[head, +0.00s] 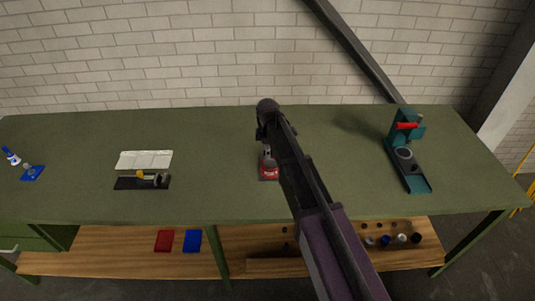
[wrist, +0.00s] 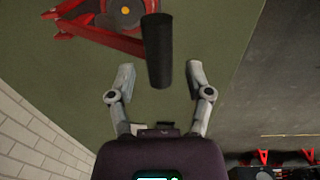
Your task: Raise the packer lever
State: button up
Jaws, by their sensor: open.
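A red device (head: 268,173) stands on the green bench in the head view, partly hidden behind my arm. In the wrist view a red frame with a round grey part (wrist: 122,14) shows at the top, cut off by the edge. A black cylindrical grip (wrist: 157,45), which looks like the lever's handle, reaches toward my gripper (wrist: 160,75). The grip's near end lies between the two fingertips, with visible gaps on both sides. My gripper is open and holds nothing. In the head view my arm hides most of the lever.
A teal device with a red handle (head: 407,126) stands at the right of the green bench (head: 215,150). A black tray (head: 142,182) and a pale sheet (head: 145,160) lie left of centre. Blue items (head: 33,173) sit at far left. A brick wall (head: 200,60) stands behind.

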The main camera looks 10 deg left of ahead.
jog(key=shift+f, duration=0.15)
grip_shut()
